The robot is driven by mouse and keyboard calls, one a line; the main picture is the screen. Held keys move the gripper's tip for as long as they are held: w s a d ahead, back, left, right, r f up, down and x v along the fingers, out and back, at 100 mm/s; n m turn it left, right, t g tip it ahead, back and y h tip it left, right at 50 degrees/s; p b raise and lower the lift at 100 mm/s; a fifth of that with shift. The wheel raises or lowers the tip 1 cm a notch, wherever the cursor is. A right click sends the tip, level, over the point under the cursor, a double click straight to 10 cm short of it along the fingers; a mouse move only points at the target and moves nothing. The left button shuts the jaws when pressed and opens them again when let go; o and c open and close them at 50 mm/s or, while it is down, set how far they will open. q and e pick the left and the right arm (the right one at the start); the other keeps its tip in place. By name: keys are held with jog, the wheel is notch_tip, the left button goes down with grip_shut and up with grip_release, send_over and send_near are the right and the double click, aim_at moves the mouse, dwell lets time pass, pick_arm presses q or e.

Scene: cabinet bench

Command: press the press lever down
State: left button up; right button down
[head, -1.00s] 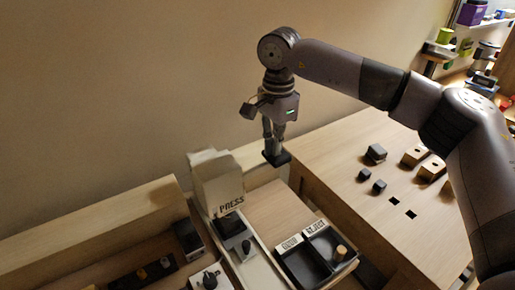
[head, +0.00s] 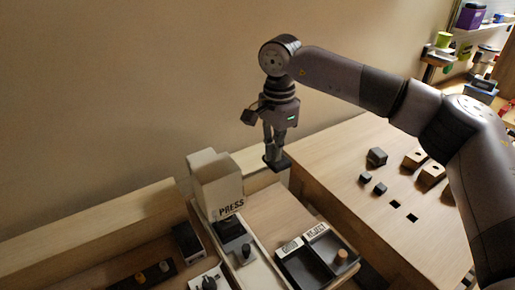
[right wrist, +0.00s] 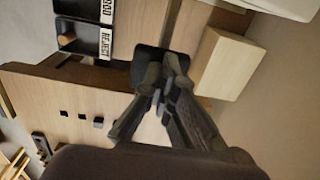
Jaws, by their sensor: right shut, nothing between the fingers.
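The white press (head: 216,184), lettered PRESS on its front, stands left of the middle in the head view. A dark square block (head: 277,164) lies right of the press, at the fingertips of my right gripper (head: 275,158). It also shows in the right wrist view (right wrist: 149,63), just beyond the fingertips (right wrist: 160,92). This may be the press lever's end, but its link to the press is not visible. My right gripper points down, shut and empty, with its tips at or touching the block. My left gripper is not in view.
The wooden bench (head: 345,190) at right carries dark blocks (head: 376,157) and has square holes.

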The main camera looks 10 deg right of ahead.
jog(key=shift+s+f, duration=0.15)
jog(key=shift+f, duration=0.15)
notch_tip(320, 180, up, 11)
jog(key=a+p, duration=0.2)
jog(key=p, duration=0.5)
jog(key=shift+s+r, duration=0.15)
jog(key=shift+s, duration=0.1)
